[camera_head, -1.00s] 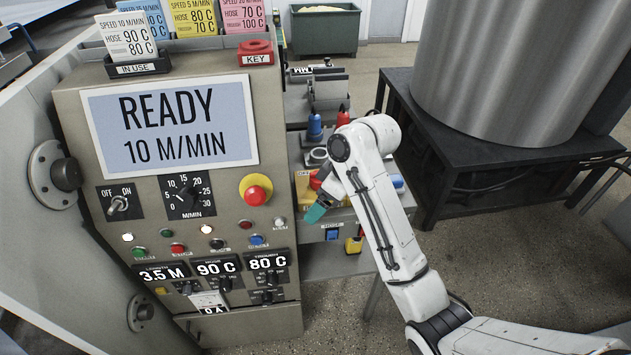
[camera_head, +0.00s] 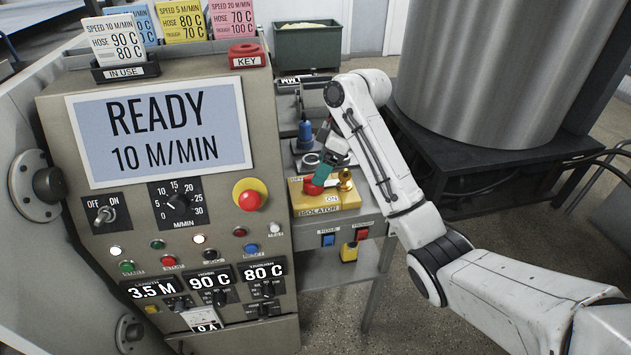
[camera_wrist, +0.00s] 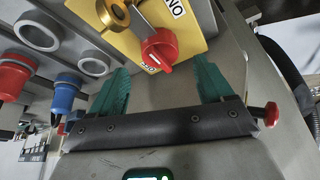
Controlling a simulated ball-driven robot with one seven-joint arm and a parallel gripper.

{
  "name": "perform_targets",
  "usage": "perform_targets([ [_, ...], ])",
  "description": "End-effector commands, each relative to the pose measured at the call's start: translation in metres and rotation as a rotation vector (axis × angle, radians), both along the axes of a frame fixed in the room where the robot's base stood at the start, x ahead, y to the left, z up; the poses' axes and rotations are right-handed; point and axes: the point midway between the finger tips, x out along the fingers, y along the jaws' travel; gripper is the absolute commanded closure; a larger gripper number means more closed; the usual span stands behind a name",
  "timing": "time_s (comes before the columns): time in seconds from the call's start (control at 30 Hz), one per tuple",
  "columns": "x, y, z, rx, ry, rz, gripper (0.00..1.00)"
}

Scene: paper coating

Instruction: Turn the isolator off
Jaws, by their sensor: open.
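The isolator is a yellow box (camera_head: 350,201) on the grey bench right of the control panel, labelled ISOLATOR on its front. Its red rotary knob (camera_head: 312,188) sits on the top face, and an ON label is beside it. In the wrist view the red knob (camera_wrist: 158,48) on the yellow plate (camera_wrist: 196,38) lies just ahead of my gripper (camera_wrist: 160,80), between the lines of its two teal fingers. The fingers are wide apart and empty. In the head view my gripper (camera_head: 322,173) is just above the knob and partly hides it.
A brass fitting (camera_head: 345,181) stands beside the knob on the yellow box. Blue (camera_wrist: 66,95) and red (camera_wrist: 14,75) connectors and metal rings are close to the left finger. The control panel (camera_head: 150,230) stands left. A large drum (camera_head: 480,80) is at right.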

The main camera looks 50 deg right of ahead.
Motion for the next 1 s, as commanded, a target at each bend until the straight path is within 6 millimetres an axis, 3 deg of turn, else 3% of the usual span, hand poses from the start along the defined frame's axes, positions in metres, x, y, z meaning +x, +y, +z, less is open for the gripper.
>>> perform_targets([
  [0.3,0.014,0.009,-0.04,-0.001,0.001,0.0,0.2],
  [0.7,0.016,0.011,-0.046,-0.001,-0.001,0.0,0.2],
  [1.0,0.016,0.011,-0.046,-0.001,-0.001,0.0,0.49],
])
